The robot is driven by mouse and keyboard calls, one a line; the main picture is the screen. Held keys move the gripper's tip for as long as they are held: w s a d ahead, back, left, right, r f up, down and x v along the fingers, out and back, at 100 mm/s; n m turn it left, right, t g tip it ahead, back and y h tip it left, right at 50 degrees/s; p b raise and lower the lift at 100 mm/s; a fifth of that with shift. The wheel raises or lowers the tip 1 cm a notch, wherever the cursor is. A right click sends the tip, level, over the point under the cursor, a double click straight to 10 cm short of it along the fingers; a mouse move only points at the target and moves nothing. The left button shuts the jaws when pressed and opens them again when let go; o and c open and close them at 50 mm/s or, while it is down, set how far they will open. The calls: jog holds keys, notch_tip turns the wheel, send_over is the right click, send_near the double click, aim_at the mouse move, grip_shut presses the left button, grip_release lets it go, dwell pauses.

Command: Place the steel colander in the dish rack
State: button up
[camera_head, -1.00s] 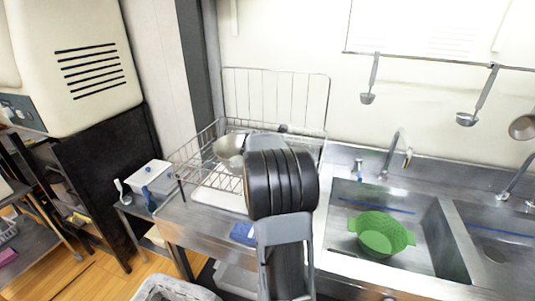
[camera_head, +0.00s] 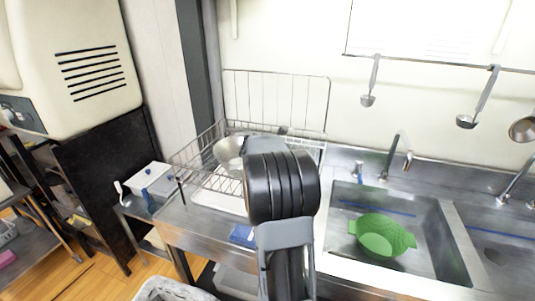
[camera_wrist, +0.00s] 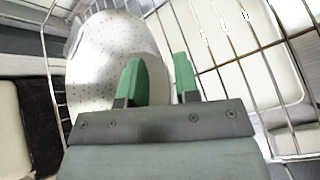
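The steel colander (camera_head: 228,151) is a shiny perforated bowl inside the wire dish rack (camera_head: 197,164), at its left part. My arm hides part of it in the head view. In the wrist view the colander (camera_wrist: 100,55) lies tilted at the left, with rack wires around it. My gripper (camera_wrist: 160,70) has green fingertips that stand apart, with a visible gap between them. The left finger overlaps the colander and the right finger is just past its edge. I cannot tell whether they touch it. In the head view the fingers are hidden behind my black wrist.
A green colander (camera_head: 381,236) sits in the sink (camera_head: 420,225) at right, beside a faucet (camera_head: 392,158). Ladles (camera_head: 368,98) hang from a wall rail. A white box (camera_head: 153,174) stands left of the rack. A blue cloth (camera_head: 242,234) lies in front of the rack.

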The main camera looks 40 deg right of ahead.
jog(key=v, duration=1.1)
jog(key=s+a+f+m+y, duration=0.3)
jog(key=s+a+m, duration=0.2)
jog(key=a, duration=0.4)
jog(key=s+a+f+m+g+y, duration=0.1)
jog(key=s+a+m, duration=0.4)
jog(key=a, duration=0.5)
jog(key=s+a+f+m+y, duration=0.4)
jog(key=a+m, duration=0.4)
jog(key=a, duration=0.2)
jog(key=shift+s+f+g+y, duration=0.3)
jog(key=shift+s+y, duration=0.35)
jog(key=shift+y, duration=0.15)
jog(key=shift+a, duration=0.1)
